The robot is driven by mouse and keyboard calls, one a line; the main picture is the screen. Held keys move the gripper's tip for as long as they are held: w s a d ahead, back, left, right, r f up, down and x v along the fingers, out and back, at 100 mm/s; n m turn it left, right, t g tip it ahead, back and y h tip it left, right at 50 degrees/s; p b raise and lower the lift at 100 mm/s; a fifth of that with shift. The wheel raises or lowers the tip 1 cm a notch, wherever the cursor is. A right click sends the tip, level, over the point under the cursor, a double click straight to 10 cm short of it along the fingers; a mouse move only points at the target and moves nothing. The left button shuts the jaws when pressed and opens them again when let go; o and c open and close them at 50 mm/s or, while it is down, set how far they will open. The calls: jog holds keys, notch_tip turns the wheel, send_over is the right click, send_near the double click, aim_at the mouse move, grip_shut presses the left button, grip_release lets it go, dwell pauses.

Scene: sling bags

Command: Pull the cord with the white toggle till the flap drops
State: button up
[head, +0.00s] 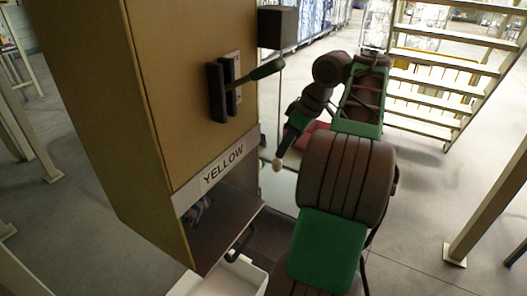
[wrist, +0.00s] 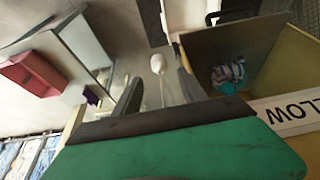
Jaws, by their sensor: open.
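The white toggle (head: 277,164) hangs in front of the cabinet's right edge, just below my gripper (head: 283,152). In the wrist view the toggle (wrist: 158,63) shows just past the two dark fingertips (wrist: 160,82). A thin pale cord runs from it back between the fingers, which stand apart on either side without visible contact. My gripper is open. A brown panel (head: 225,240) forms the floor of the open bay below the YELLOW label (head: 223,168). A striped and teal bundle (wrist: 228,74) lies in that bay. Whether this panel is the flap, I cannot tell.
The tan cabinet (head: 170,90) stands left of my arm. A lever with a green grip (head: 266,69) sticks out of its front, near my gripper. A red bin (wrist: 30,72) is off to the left in the wrist view.

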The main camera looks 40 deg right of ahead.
aim_at(278, 160)
jog(key=b+x, duration=0.5)
jog(key=x, duration=0.2)
jog(key=shift+w+f, duration=0.25)
jog(key=shift+f, duration=0.05)
grip_shut()
dwell(1.1)
